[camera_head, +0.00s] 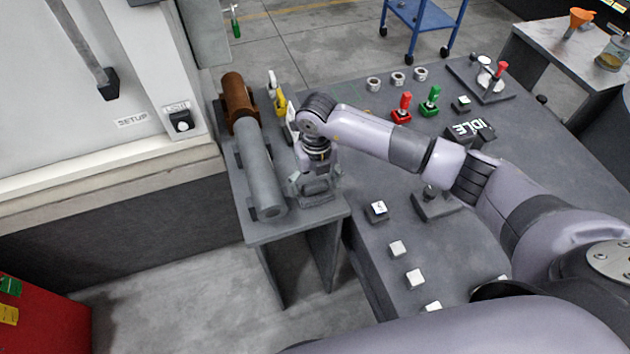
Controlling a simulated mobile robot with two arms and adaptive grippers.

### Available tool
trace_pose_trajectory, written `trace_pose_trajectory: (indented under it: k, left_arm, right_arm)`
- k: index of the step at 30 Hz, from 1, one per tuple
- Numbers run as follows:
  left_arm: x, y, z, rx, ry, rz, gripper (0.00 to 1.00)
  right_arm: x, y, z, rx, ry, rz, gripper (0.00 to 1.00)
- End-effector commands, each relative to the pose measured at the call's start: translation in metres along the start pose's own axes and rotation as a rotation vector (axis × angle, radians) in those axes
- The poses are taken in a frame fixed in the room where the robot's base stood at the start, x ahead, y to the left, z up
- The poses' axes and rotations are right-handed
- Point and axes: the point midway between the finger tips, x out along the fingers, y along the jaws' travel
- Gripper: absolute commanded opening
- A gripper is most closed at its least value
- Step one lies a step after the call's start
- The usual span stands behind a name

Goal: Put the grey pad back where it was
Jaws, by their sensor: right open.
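My right gripper (313,188) points down at the right edge of the small side table, beside the near end of a grey cylinder (262,170). It is open. Its fingers are small and partly merge with grey shapes under them, so I cannot tell whether they touch anything. I cannot single out the grey pad for sure; a grey surface shows under and around the fingers, partly hidden by the gripper. The grey cylinder lies in line with a brown cylinder (237,98) behind it. My left gripper is not in view.
The side table (262,232) adjoins a larger grey bench (350,125). The bench carries a red handle (403,106), a green handle (431,101), an IDLE display (470,130), a white-topped button (377,210) and several rings. A yellow-and-black tool (279,98) stands behind my wrist. A white machine wall (100,150) is at left.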

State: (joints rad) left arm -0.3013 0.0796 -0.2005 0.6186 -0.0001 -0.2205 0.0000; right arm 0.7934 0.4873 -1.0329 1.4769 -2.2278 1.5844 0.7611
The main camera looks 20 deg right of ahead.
Motion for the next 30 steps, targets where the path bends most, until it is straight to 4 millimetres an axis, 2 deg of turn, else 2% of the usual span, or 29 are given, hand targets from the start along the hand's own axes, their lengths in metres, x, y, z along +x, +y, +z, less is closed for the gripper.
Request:
trace_pose_trajectory:
  k: [5, 12, 18, 23, 30]
  left_arm:
    - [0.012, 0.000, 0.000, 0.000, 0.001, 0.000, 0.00]
    - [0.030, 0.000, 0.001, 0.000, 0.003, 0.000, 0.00]
    - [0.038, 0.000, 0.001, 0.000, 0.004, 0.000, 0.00]
    - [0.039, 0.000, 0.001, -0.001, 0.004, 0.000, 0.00]
    - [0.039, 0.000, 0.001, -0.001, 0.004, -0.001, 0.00]
  right_arm:
    - [-0.024, -0.001, 0.002, -0.002, -0.007, 0.001, 0.74]
    - [-0.075, 0.000, 0.002, -0.002, -0.007, 0.000, 0.74]
    - [-0.106, 0.000, 0.001, -0.001, -0.004, 0.001, 0.74]
    - [-0.116, 0.000, 0.000, 0.000, -0.002, 0.000, 0.74]
    - [-0.117, 0.000, 0.000, 0.000, -0.001, 0.001, 0.74]
